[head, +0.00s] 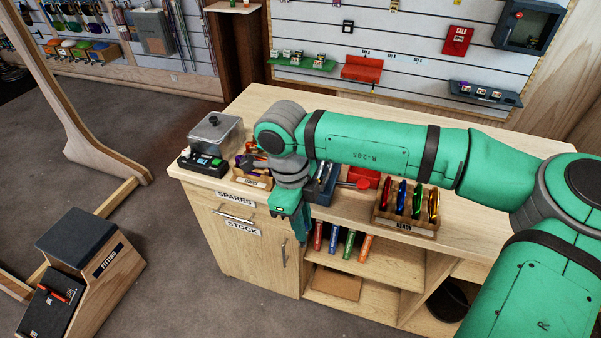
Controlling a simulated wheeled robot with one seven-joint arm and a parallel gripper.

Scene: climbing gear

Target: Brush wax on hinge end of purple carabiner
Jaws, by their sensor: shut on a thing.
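My gripper (301,232) hangs at the front edge of the workbench, pointing down. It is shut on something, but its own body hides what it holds. A purple piece (240,160) shows among coloured items in the wooden box at the left; I cannot tell whether it is a carabiner. I cannot make out the brush or the wax for certain.
A wooden rack (407,232) marked READY holds several coloured carabiners at the bench front. A clear lidded box (215,133) and a black tray (202,163) stand at the left end. My arm spans the bench.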

